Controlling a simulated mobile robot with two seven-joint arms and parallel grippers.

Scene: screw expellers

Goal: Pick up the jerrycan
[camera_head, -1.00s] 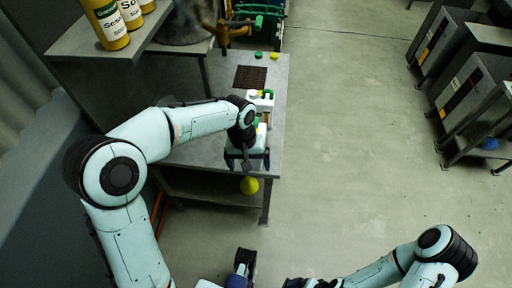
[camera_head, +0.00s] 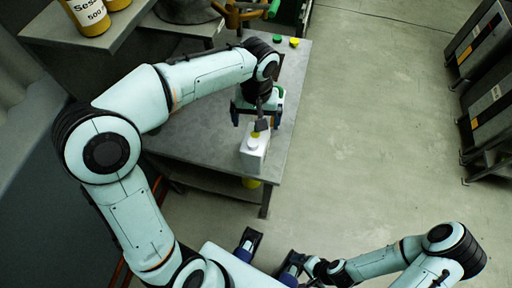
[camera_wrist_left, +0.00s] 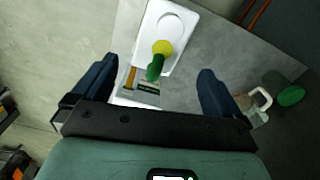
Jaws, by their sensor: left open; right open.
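A white jerrycan-like container (camera_head: 254,150) stands near the front end of the grey table, a yellow cap above it. In the left wrist view its pale body (camera_wrist_left: 180,52) lies ahead of my fingers, with a yellow piece and a green piece over it. My left gripper (camera_head: 256,117) is open above the container's far side; in its wrist view (camera_wrist_left: 157,68) the fingers stand apart on either side of the green piece, with no visible contact. A second white container with a handle (camera_wrist_left: 262,103) and green cap (camera_wrist_left: 291,95) shows right. My right gripper (camera_head: 270,252) is open, low in front.
The grey table (camera_head: 205,140) has green (camera_head: 278,39) and yellow (camera_head: 294,42) caps at its far end. A yellow object (camera_head: 251,183) is below the tabletop. Open floor (camera_head: 370,130) lies to the right.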

